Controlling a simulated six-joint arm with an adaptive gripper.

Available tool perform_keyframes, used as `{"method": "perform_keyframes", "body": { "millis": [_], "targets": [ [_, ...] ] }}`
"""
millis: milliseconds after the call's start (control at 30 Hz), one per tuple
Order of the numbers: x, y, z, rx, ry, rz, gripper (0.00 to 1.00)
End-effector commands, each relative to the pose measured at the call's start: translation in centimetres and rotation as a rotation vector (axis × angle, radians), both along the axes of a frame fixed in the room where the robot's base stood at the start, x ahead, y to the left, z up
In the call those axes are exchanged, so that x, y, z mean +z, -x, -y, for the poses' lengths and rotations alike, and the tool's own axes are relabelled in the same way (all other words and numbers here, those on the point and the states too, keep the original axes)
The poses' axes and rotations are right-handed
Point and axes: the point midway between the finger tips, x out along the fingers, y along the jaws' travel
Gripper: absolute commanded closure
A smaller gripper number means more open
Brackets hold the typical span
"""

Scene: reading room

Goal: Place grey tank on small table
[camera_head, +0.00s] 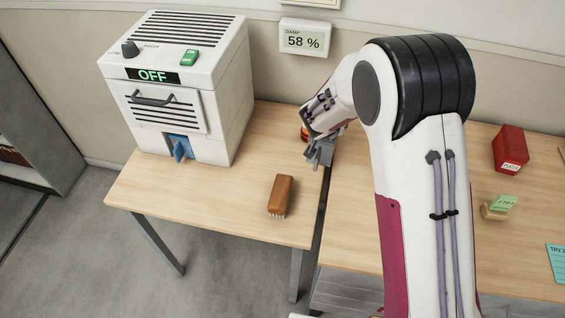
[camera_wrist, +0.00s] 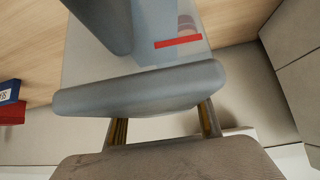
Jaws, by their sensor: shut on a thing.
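My gripper (camera_head: 318,150) is at the end of my folded arm, above the gap between the two tables. In the wrist view a grey, partly see-through body with a red stripe fills the upper middle; I take it to be the grey tank (camera_wrist: 85,70). It is close to the camera, and my gripper is shut on it. In the head view my arm hides most or all of the tank. The left table (camera_head: 225,210), with a wooden top and grey legs, carries a white appliance; I cannot tell whether it is the small table.
The white appliance (camera_head: 215,105) reads OFF and has a low opening with a blue part (camera_head: 180,148). A brown brush (camera_head: 281,195) lies near the left table's front edge. The right table (camera_head: 500,240) carries a red box (camera_head: 510,149) and a small green-labelled block (camera_head: 498,208).

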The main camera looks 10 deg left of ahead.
Motion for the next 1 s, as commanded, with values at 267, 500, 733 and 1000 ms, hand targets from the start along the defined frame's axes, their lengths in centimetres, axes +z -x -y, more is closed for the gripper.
{"method": "perform_keyframes", "body": {
  "millis": [267,500,733,1000],
  "targets": [
    [-0.6,-1.9,-4.1,0.001,0.000,0.001,0.78],
    [-1.2,-3.3,-7.9,0.000,0.000,0.001,0.78],
    [-1.5,-4.5,-11.8,0.001,-0.001,0.001,0.78],
    [-1.5,-5.6,-15.7,0.001,-0.001,0.002,0.78]
  ]
}}
